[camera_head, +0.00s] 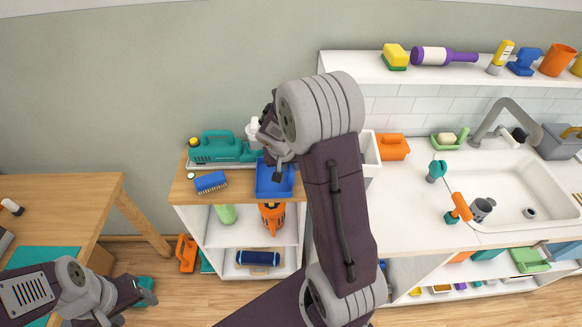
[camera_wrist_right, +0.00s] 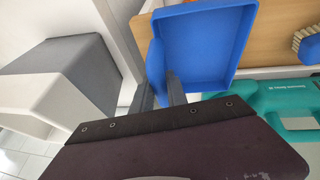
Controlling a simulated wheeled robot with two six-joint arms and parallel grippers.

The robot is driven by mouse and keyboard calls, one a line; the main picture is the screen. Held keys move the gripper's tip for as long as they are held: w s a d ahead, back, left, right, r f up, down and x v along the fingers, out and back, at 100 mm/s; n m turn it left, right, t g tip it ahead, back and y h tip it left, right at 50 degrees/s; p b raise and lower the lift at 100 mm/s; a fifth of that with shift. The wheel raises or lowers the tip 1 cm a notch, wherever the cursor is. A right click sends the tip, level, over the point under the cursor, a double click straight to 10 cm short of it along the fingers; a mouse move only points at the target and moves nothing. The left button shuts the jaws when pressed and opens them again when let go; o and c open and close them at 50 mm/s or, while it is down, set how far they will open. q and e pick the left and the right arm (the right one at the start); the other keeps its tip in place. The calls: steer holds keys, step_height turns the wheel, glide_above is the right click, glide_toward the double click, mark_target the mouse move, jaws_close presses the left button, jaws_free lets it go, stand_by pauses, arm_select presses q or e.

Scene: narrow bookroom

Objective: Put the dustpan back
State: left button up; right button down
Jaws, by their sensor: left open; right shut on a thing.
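The blue dustpan (camera_head: 275,182) is at the right end of the small wooden-topped shelf unit, partly hidden by my right arm. It fills the upper middle of the right wrist view (camera_wrist_right: 205,45). My right gripper (camera_head: 277,160) is over the unit's top; in the wrist view its fingers (camera_wrist_right: 162,90) are shut on the dustpan's blue handle. I cannot tell whether the pan touches the wooden top (camera_head: 240,188). My left gripper (camera_head: 142,290) is open at the lower left, low over the floor, far from the dustpan.
A blue brush (camera_head: 211,182) and a teal tool case (camera_head: 218,148) share the wooden top, with a white bottle (camera_head: 253,130) behind. The sink counter (camera_head: 400,200) stands close on the right. A wooden table (camera_head: 70,195) is at left.

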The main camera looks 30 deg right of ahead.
steer(key=shift+w, duration=0.1)
steer(key=shift+f+b, duration=0.35)
steer(key=shift+b, duration=0.15)
steer(key=c, duration=1.3)
jaws_free()
